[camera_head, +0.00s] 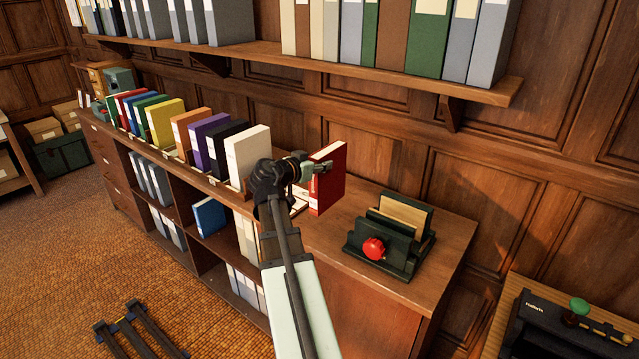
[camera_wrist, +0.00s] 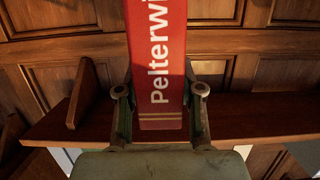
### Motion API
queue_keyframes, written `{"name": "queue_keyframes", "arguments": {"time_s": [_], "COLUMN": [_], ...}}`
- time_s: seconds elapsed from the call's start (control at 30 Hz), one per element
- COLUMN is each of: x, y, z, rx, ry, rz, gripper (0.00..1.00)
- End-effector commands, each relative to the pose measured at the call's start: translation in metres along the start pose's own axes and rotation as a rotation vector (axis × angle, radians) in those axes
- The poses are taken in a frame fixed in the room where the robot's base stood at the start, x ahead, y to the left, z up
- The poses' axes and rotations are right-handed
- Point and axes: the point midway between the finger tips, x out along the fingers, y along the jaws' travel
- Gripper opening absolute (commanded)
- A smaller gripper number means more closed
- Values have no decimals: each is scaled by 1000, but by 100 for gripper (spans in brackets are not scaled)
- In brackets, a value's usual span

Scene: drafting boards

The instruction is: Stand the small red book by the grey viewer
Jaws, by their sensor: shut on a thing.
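A red book (camera_head: 328,178) with white pages stands upright in my gripper (camera_head: 314,169), over the right part of the long wooden cabinet top. In the wrist view its red spine (camera_wrist: 158,60) faces me, with white lettering starting "Pelterwi" and gold bands near its lower end. The two fingers of my gripper (camera_wrist: 161,108) are shut on the spine's sides. I cannot tell whether the book touches the wood. A small grey-green box (camera_head: 118,79) at the cabinet's far left end may be the grey viewer; its details are too small to tell.
Several coloured books, including a green binder (camera_head: 154,112), stand in a row left of my gripper. A dark holder with a red knob (camera_head: 373,249) stands to the right. A wall shelf (camera_head: 400,80) runs above. Bare cabinet top (camera_head: 420,285) lies at the right end.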

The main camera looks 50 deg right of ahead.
Motion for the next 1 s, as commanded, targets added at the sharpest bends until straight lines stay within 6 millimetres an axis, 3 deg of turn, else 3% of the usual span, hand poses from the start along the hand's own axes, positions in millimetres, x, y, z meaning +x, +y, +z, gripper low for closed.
{"name": "queue_keyframes", "arguments": {"time_s": [0.2, 1.0], "x": [6, 18], "y": [0, 0], "z": [25, 70], "rx": [-3, 0], "ry": [3, 4], "rz": [-1, 0], "gripper": [0, 0]}}
